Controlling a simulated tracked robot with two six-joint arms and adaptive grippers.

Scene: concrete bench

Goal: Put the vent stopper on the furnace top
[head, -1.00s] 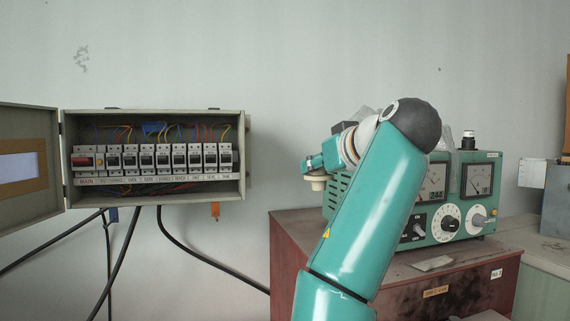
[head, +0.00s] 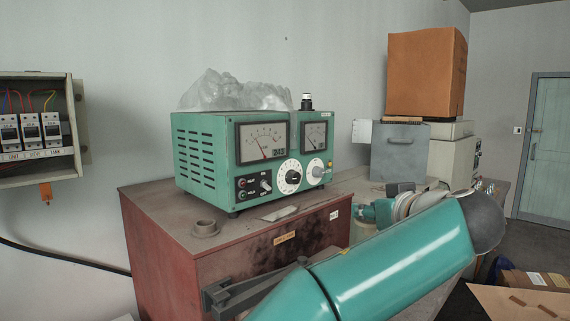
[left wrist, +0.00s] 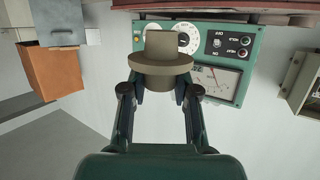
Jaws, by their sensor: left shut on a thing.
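The vent stopper (left wrist: 160,69) is a beige plug with a wide round flange. In the left wrist view, my left gripper (left wrist: 158,88) is shut on it, a finger on each side. In the head view, my left gripper (head: 376,212) is to the right of the furnace (head: 278,262), partly hidden by my own teal arm. I cannot clearly make out the stopper there. My right gripper is not in view.
A green meter box (head: 215,160) stands on the furnace top behind the collar, with a crumpled clear bag (head: 235,92) on it. A flat scrap (head: 280,213) lies in front. A grey box (head: 398,155) and an orange carton (head: 427,72) stand to the right.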

